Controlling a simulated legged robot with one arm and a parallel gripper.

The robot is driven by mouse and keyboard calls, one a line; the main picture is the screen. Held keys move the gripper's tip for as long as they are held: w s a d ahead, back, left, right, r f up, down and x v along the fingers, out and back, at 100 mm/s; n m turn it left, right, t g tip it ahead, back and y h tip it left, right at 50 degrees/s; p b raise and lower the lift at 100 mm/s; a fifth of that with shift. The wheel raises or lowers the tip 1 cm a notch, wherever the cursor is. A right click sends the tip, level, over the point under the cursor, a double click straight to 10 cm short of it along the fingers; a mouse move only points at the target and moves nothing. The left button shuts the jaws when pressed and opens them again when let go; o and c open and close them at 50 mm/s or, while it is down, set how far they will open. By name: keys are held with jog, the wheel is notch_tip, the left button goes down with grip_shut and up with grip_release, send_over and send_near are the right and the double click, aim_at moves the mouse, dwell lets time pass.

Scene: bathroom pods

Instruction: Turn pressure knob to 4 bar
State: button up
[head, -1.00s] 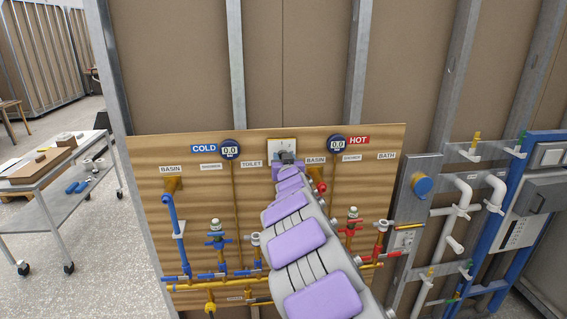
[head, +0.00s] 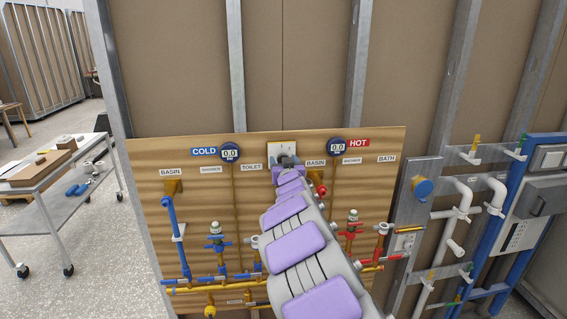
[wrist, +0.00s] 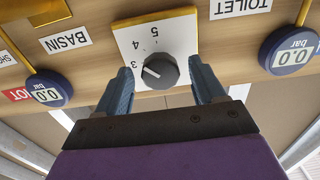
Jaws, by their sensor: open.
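The pressure knob (wrist: 159,71) is a dark grey round dial on a white square plate (wrist: 181,36), seen upside down in the wrist view. The figures 3, 4 and 5 show around it, and its white pointer line points close to the 3. My gripper (wrist: 161,72) is open, with one blue-grey finger on each side of the knob and visible gaps between. I cannot tell how deep the fingertips reach. In the head view my gripper (head: 288,163) is in front of the plate (head: 281,148) and hides the knob.
The cold gauge (head: 230,153) and hot gauge (head: 337,147) both read 0.0 bar. Blue and red pipes with valves (head: 217,243) stick out from the wooden board below. A trolley (head: 60,160) stands at the left, and white pipes (head: 465,195) are at the right.

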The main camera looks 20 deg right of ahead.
jog(key=v, duration=1.6)
jog(key=shift+s, duration=0.35)
jog(key=shift+a, duration=0.15)
jog(key=s+a+f+g+y+b, duration=0.1)
jog(key=s+a+f+g, duration=0.35)
jog(key=s+f, duration=0.4)
jog(key=s+a+f+g+y+b, duration=0.1)
jog(key=s+a+f+g+b, duration=0.15)
jog(key=s+f+g, duration=0.6)
jog(key=s+a+n+g+y, duration=0.1)
jog(key=s+a+g, duration=0.2)
jog(key=s, duration=1.1)
jog(key=s+a+f+n+g+y+b, duration=0.1)
jog(key=s+a, duration=0.6)
jog(key=s, duration=0.7)
jog(key=shift+a+n+g+y, duration=0.4)
jog(key=shift+n+g+y, duration=0.15)
jog(key=shift+g, duration=0.55)
jog(key=shift+f, duration=0.15)
jog(key=shift+c, duration=0.5)
